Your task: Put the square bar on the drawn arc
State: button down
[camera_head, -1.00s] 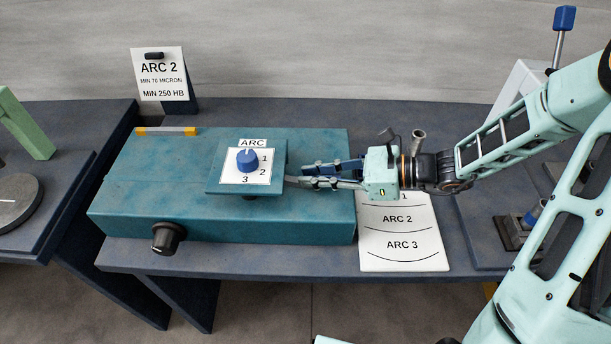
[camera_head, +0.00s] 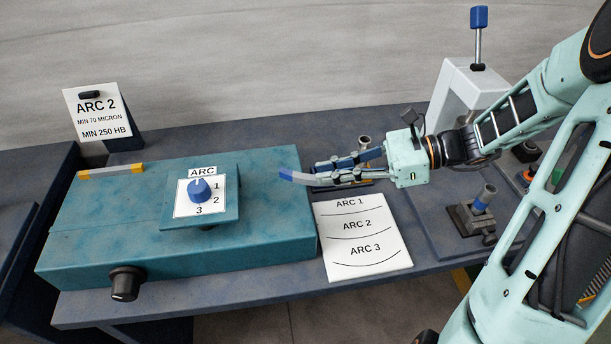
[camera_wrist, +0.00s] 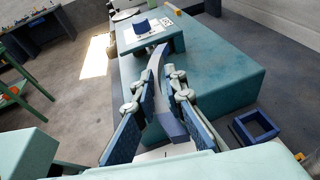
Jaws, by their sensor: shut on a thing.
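The square bar (camera_head: 294,177) is grey with a blue end and sticks out to the left from my gripper (camera_head: 318,174). In the wrist view the bar (camera_wrist: 157,75) looks slightly bent, and its blue end (camera_wrist: 172,127) is near the palm. My gripper (camera_wrist: 162,88) is shut on it, one finger on each side.
The bender carries a blue ARC dial (camera_head: 200,190) and a black knob (camera_head: 126,283). A sign (camera_head: 98,112) behind it reads ARC 2, MIN 70 MICRON, MIN 250 HB. A blue open frame (camera_wrist: 252,130) lies beside the bender. A white lever press (camera_head: 465,95) and a clamp-like stand (camera_head: 480,215) are at right.

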jog(key=shift+w+d+r, duration=0.15)
jog(key=shift+d+r, duration=0.3)
jog(key=shift+d, duration=0.3)
jog(key=w+d+f+m+t+h+p, duration=0.2)
jog(key=w+d+m+t+p, duration=0.5)
jog(key=w+d+t+p, duration=0.1)
jog(key=shift+w+d+f+m+t+h, duration=0.2)
jog(key=shift+w+d+m+t+h, duration=0.3)
jog(key=shift+d, duration=0.6)
jog(key=shift+d+f, duration=0.1)
